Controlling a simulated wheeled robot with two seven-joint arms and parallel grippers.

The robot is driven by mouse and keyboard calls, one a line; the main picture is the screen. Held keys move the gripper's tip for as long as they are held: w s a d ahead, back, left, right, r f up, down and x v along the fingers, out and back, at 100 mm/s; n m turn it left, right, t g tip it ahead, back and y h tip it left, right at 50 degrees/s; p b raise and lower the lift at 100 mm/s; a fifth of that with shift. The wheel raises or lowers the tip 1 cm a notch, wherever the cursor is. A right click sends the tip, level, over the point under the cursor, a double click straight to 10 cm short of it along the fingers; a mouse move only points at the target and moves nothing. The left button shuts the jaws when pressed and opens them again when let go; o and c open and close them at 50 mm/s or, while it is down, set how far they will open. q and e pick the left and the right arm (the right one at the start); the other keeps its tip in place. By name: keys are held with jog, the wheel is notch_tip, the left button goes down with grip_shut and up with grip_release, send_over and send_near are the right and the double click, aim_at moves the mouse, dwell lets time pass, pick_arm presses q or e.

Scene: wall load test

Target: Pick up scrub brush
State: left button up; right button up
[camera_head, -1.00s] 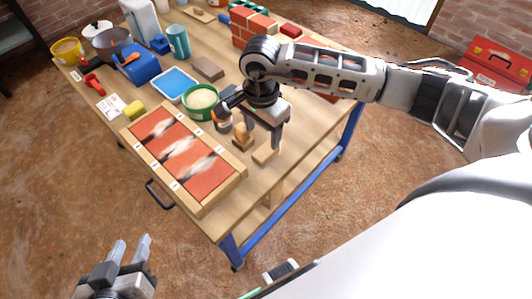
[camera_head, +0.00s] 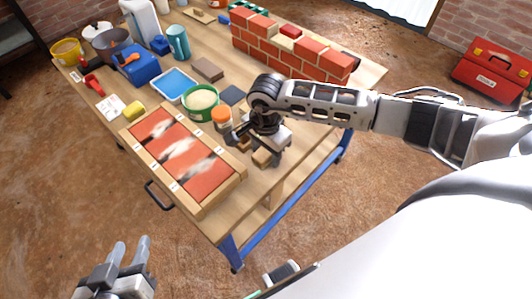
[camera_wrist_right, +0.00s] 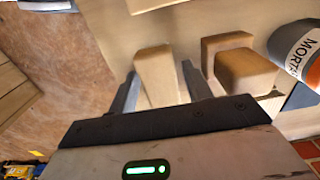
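A tan wooden block, which looks like the scrub brush (camera_wrist_right: 158,72), lies between the fingers of my right gripper (camera_wrist_right: 160,88) in the right wrist view. Its bristles cannot be seen. The fingers are apart, one on either side, with gaps showing. In the head view the brush (camera_head: 262,158) is at the bench's near right edge, partly hidden under my right gripper (camera_head: 268,152). My left gripper (camera_head: 130,252) is empty, its fingers apart, low at the left, off the bench.
Close beside the brush is another wooden piece with a raised block (camera_wrist_right: 245,70), then an orange-lidded mortar jar (camera_head: 221,118). A framed red panel (camera_head: 180,155) lies to the left. A brick wall model (camera_head: 290,50) stands behind. A green tub (camera_head: 201,104) is nearby.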

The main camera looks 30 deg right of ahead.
jog(key=c, duration=0.7)
jog(key=shift+r, duration=0.45)
notch_tip(320, 180, up, 2)
jog(key=shift+r, duration=0.2)
jog(key=w+a+r, duration=0.2)
jog(key=a+r, duration=0.7)
jog(key=a, duration=0.4)
jog(key=shift+a+r, duration=0.4)
